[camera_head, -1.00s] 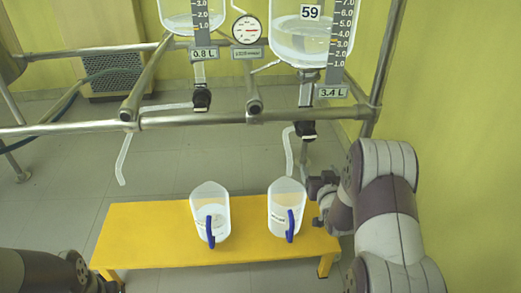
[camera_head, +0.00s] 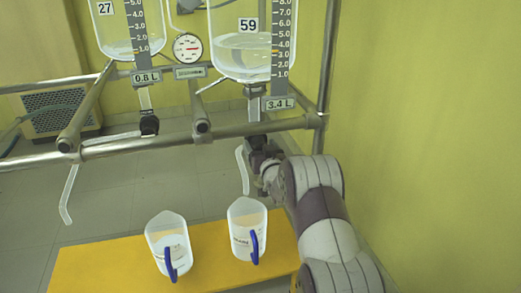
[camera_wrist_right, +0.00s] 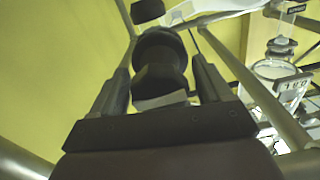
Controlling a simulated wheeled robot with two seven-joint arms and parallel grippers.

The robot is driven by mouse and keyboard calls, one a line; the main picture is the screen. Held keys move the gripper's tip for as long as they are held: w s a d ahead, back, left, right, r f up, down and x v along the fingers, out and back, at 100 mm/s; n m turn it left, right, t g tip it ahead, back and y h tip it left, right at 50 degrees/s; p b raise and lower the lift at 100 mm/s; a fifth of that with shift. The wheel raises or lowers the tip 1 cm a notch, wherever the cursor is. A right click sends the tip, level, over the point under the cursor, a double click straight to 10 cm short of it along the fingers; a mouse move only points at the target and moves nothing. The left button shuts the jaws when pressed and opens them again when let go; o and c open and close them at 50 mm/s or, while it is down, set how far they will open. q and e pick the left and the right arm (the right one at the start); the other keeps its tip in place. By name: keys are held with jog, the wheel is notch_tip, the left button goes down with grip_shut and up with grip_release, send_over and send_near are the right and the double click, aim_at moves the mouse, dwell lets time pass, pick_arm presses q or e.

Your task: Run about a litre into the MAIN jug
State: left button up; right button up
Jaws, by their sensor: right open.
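Two clear jugs with blue handles stand upright on the yellow bench: a left jug (camera_head: 166,240) and a right jug (camera_head: 244,222). The right glass vessel (camera_head: 240,45), tagged 59, holds clear liquid and has a 3.4 L plate. Its black outlet valve (camera_head: 257,142) has a pale hose (camera_head: 243,170) hanging above the right jug. My right gripper (camera_head: 264,166) is at this valve. In the right wrist view its open fingers (camera_wrist_right: 163,85) stand either side of a black knob (camera_wrist_right: 160,65); contact cannot be told. My left gripper is out of view.
A left vessel (camera_head: 128,30), tagged 27 with a 0.8 L plate, has its own valve (camera_head: 149,124) and hose (camera_head: 68,195). Steel rails (camera_head: 180,135) cross in front of the vessels. A gauge (camera_head: 187,47) sits between them. The yellow bench (camera_head: 95,268) has bare room at left.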

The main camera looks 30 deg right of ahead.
jog(key=c, duration=1)
jog(key=shift+n, duration=0.4)
jog(key=n, duration=0.4)
jog(key=shift+n, duration=0.4)
jog(key=n+b, duration=0.1)
jog(key=n, duration=0.4)
jog(key=shift+a+f, duration=0.1)
jog(key=shift+f, duration=0.05)
jog(key=n+b, duration=0.1)
jog(key=n, duration=0.4)
jog(key=shift+f+n, duration=0.1)
jog(key=shift+n, duration=0.3)
jog(key=n+b, duration=0.2)
jog(key=n, duration=0.3)
jog(key=shift+n, duration=0.3)
